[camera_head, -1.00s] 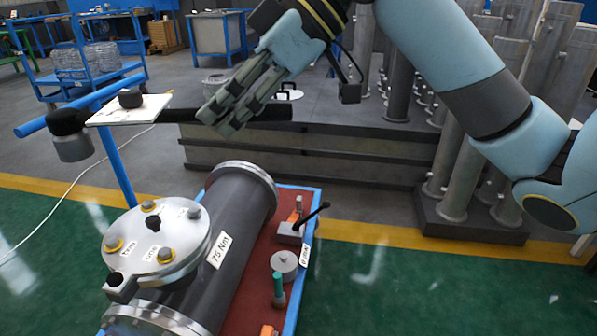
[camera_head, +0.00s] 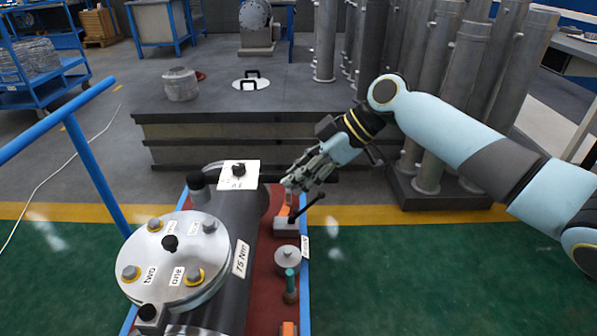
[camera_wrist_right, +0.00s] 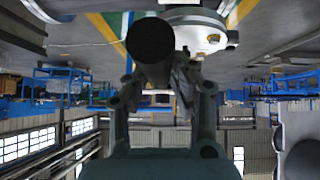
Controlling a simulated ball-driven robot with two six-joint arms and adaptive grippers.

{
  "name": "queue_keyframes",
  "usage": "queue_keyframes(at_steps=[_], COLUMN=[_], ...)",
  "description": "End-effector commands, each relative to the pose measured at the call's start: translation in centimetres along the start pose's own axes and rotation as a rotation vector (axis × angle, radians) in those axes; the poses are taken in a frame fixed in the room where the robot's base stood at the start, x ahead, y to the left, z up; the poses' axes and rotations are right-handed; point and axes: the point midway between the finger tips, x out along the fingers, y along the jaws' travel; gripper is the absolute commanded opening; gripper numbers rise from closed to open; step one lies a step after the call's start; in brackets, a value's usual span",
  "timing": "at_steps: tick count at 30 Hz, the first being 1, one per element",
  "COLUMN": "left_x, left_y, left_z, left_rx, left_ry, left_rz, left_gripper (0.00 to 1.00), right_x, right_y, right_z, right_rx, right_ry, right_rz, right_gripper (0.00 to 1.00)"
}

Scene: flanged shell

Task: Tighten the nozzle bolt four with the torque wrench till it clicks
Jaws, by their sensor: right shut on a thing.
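The torque wrench (camera_head: 271,178) is a black bar with a white card and black knob near its left end. Its socket head (camera_head: 200,190) hangs above the far side of the flanged cover. My right gripper (camera_head: 308,172) is shut on the wrench's right part. In the right wrist view the handle's dark round end (camera_wrist_right: 150,40) sticks out between the fingers. The round nozzle cover (camera_head: 170,255) carries bolts; labels "one" and "two" face the near bolts. The far left bolt (camera_head: 155,225) and far right bolt (camera_head: 209,227) have labels I cannot read. The socket is apart from the bolts.
The dark shell has a "75 Nm" label (camera_head: 241,259). A red tray with blue edges (camera_head: 303,290) holds a grey disc weight (camera_head: 287,259), a green-handled tool (camera_head: 290,284) and a lever block (camera_head: 287,226). A blue rail (camera_head: 60,115) stands at left. Grey pipes stand behind my right arm.

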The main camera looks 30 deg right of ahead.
Motion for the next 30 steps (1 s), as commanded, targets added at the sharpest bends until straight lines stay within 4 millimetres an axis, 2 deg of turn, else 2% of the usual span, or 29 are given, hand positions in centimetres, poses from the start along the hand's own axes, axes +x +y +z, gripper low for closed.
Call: queue_keyframes(at_steps=[8,25,30], left_x=[0.3,4.0,3.7], left_y=[-0.4,-0.2,-0.2], left_z=[-1.9,0.2,0.2], left_rx=[0.001,0.003,0.003], left_ry=[0.030,-0.003,-0.003], left_rz=[-0.005,-0.005,-0.005], left_gripper=[0.40,0.40,0.40], right_x=[0.2,3.8,3.5], right_y=[0.0,-0.1,-0.1], right_z=[0.2,3.8,3.5], right_rx=[-0.006,-0.005,-0.006], right_ry=[0.005,0.004,0.006], right_rz=[0.001,0.000,0.002], right_gripper=[0.00,0.00,0.00])
